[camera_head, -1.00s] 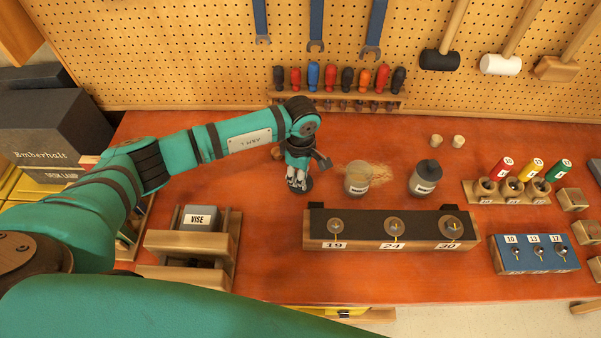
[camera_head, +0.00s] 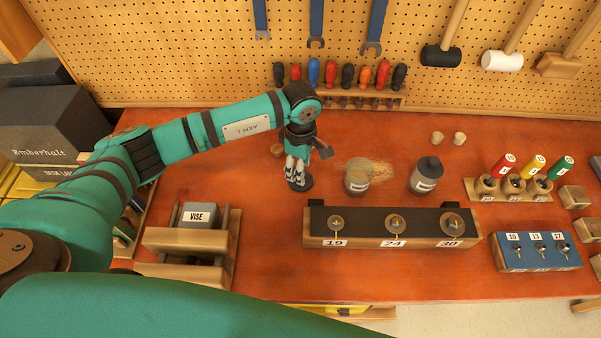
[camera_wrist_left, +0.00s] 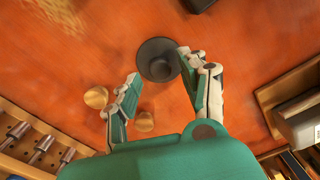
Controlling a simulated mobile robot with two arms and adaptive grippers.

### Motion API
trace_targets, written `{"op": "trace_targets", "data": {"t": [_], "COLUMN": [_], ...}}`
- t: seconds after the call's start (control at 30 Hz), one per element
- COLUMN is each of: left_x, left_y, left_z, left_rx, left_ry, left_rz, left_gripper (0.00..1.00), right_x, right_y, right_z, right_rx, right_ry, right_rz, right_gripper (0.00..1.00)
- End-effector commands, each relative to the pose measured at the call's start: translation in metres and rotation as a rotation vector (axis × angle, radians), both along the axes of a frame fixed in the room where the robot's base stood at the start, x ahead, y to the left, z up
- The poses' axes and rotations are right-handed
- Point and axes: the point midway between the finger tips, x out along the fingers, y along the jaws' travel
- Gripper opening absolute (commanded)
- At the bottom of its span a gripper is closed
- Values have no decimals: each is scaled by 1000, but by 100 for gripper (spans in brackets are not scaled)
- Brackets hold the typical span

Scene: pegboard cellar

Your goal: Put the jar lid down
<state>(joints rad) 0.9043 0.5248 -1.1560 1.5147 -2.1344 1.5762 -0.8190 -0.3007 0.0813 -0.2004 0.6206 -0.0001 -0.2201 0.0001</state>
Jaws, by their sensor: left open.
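The jar lid (camera_head: 302,185), a dark disc with a raised knob, lies on the red-orange bench. It also shows in the left wrist view (camera_wrist_left: 158,70) between and just beyond my left fingertips. My left gripper (camera_head: 297,178) points down above the lid, its fingers apart and holding nothing. One fingertip looks very close to the lid's edge in the wrist view; I cannot tell if it touches. An open glass jar (camera_head: 357,181) stands to the right of the lid. A second jar (camera_head: 425,177) further right wears a dark lid. My right gripper is not in view.
A dark-topped block (camera_head: 345,240) numbered 19, 24, 30 stands in front of the jars. Pale shavings (camera_head: 370,166) lie behind the open jar. A screwdriver rack (camera_head: 345,100) is at the back. A vise box (camera_head: 199,214) is left. The bench centre front is clear.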

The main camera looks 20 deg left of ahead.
Motion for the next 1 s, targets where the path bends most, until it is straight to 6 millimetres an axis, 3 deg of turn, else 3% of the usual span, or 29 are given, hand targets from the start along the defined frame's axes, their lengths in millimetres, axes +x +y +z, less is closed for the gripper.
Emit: {"op": "trace_targets", "data": {"t": [0.2, 0.43, 0.6, 1.0], "left_x": [2, 1, 0, 0], "left_y": [0, 0, 0, 0], "left_z": [47, 83, 92, 93], "left_rx": [-1, 1, 0, 0], "left_ry": [-6, -3, 0, 0], "left_rz": [0, 1, 1, 1], "left_gripper": [44, 44, 44, 44], "right_x": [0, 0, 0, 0], "right_y": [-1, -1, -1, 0], "right_z": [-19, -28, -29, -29], "right_rx": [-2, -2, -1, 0], "right_ry": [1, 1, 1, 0], "right_rz": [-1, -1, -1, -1], "right_gripper": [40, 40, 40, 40]}}
